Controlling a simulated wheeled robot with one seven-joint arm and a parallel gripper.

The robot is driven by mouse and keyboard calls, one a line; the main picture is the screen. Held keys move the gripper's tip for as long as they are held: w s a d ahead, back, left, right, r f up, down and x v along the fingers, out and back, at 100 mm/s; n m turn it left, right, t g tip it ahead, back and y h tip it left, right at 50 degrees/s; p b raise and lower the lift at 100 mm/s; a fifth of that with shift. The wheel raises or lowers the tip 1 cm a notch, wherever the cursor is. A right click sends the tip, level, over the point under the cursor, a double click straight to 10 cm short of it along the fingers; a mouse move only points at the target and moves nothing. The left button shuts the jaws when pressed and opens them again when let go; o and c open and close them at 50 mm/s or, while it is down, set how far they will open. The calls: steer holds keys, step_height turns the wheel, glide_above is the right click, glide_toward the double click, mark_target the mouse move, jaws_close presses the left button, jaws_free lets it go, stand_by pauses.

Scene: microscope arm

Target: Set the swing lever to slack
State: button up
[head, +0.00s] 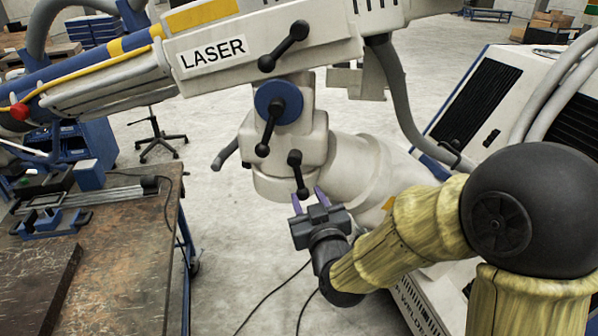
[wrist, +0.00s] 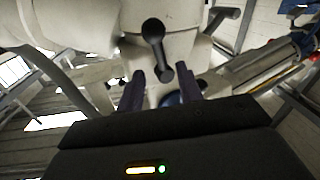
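The microscope arm (head: 330,150) is a cream machine marked LASER with several black ball-ended levers. One lever (head: 298,173) sits low on the joint housing, tilted slightly from vertical. Another (head: 270,122) crosses a blue disc, and a third (head: 285,46) sits above; no label shows which is the swing lever. My gripper (head: 308,197) is just below the low lever. In the wrist view my gripper (wrist: 161,76) is open, and a black lever (wrist: 156,42) has its lower ball between the fingertips. I cannot tell whether they touch it.
A worn workbench (head: 120,250) with blue tools stands at left. A white cabinet with black vents (head: 480,100) stands at right, with grey hoses near it. A stool (head: 158,135) is behind the bench. Open concrete floor (head: 225,250) lies between bench and arm.

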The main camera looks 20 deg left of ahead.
mark_target(300, 181)
steer(key=p+x, duration=0.2)
steer(key=x, duration=0.6)
steer(key=shift+w, duration=0.1)
jaws_close()
